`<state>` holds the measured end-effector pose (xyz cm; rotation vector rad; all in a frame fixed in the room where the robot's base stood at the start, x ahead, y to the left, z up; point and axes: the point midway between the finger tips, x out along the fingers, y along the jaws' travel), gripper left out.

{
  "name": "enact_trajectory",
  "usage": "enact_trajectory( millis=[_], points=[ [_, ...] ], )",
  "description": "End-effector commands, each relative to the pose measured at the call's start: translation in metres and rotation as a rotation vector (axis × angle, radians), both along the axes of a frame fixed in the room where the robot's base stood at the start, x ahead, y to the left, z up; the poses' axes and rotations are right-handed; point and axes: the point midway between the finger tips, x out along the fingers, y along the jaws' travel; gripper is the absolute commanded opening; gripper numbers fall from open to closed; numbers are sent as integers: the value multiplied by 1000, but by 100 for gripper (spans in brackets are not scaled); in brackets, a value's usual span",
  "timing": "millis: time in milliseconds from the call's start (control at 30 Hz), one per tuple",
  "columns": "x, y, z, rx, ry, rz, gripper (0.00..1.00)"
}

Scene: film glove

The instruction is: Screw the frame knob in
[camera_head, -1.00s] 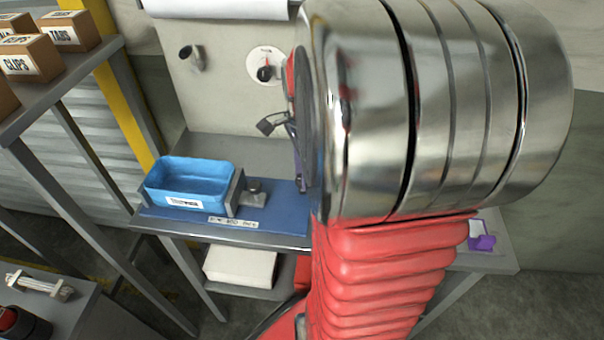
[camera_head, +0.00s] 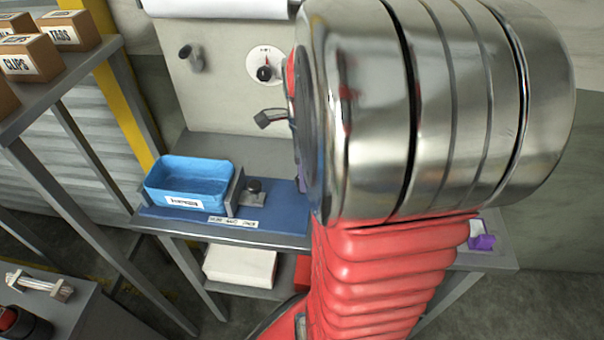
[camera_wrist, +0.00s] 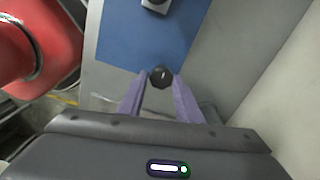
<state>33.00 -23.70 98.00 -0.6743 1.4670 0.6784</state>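The wrist view shows my gripper (camera_wrist: 161,80) with two purple fingers closed in around a black round knob (camera_wrist: 161,76). The knob has a pale mark on its face and sits right between the fingertips, which seem to touch its sides. It appears over the edge of a blue mat (camera_wrist: 120,40); I cannot tell what, if anything, it is seated in. A grey block with a dark top (camera_wrist: 155,4) stands on the mat, beyond the knob. In the head view my arm hides most of my gripper and the held knob.
In the head view, a blue bin (camera_head: 190,180) and a grey fixture with a black knob (camera_head: 254,186) are on the blue mat (camera_head: 275,225). A white dial (camera_head: 265,66) is on the back panel. Labelled boxes (camera_head: 75,38) fill the left shelf. A purple item (camera_head: 482,242) lies right.

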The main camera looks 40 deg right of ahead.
Motion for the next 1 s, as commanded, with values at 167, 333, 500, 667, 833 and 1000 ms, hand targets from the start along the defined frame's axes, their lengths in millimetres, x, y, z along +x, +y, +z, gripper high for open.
enact_trajectory(
  millis=[167,333,500,667,833,1000],
  points=[
    [0,0,0,0,-1,0,43],
    [1,0,0,0,-3,0,48],
    [1,0,1,0,-4,1,48],
    [2,0,9,-1,-4,0,48],
    [2,0,32,-3,-7,0,48],
    [2,-1,62,-3,-7,0,48]
  ],
)
